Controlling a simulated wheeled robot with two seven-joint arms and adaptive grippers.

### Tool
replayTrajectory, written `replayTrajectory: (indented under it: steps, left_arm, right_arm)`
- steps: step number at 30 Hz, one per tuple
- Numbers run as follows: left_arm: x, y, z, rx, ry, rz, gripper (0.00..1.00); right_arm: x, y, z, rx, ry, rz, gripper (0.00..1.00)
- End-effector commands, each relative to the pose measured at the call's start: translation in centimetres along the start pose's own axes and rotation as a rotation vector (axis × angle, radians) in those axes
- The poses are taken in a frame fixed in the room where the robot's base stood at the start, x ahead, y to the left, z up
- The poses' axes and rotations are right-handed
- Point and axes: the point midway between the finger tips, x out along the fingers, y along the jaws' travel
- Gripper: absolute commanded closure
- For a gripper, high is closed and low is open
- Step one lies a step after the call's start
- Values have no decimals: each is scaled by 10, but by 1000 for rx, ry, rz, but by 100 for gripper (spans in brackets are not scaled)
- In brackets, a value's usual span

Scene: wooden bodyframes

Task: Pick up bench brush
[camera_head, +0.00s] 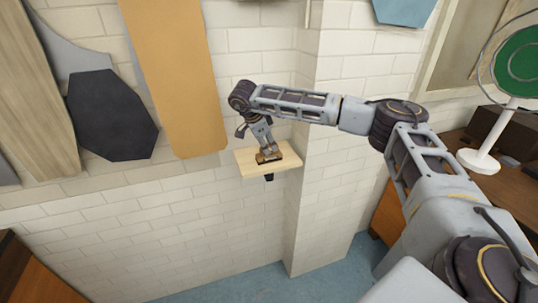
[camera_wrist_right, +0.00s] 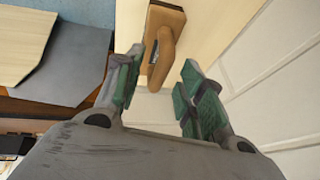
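The bench brush (camera_head: 270,158) lies on a small pale wooden wall shelf (camera_head: 289,158) in the head view. In the right wrist view the brush (camera_wrist_right: 163,50) shows as a brown wooden block with a handle pointing toward my gripper. My right gripper (camera_head: 264,146) is just above the brush in the head view. In the right wrist view my right gripper (camera_wrist_right: 161,77) is open, with green-padded fingers on either side of the handle's end and visible gaps. The bristles are not clearly visible. My left gripper is not in view.
The shelf is fixed to a white brick wall (camera_head: 150,215) beside a protruding brick column (camera_head: 315,200). Large tan (camera_head: 178,75) and dark (camera_head: 110,115) panels are on the wall to the left. A brown desk (camera_head: 512,163) with a green round-headed object (camera_head: 520,62) stands at right.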

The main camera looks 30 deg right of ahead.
Motion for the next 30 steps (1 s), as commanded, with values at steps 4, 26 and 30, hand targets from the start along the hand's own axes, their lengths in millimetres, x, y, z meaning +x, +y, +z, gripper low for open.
replayTrajectory:
  steps: [4,26,30]
  left_arm:
    - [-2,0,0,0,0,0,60]
    - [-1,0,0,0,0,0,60]
    - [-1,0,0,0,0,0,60]
  right_arm:
    - [7,0,0,0,0,0,61]
    - [8,0,0,0,0,0,97]
    - [8,0,0,0,0,0,100]
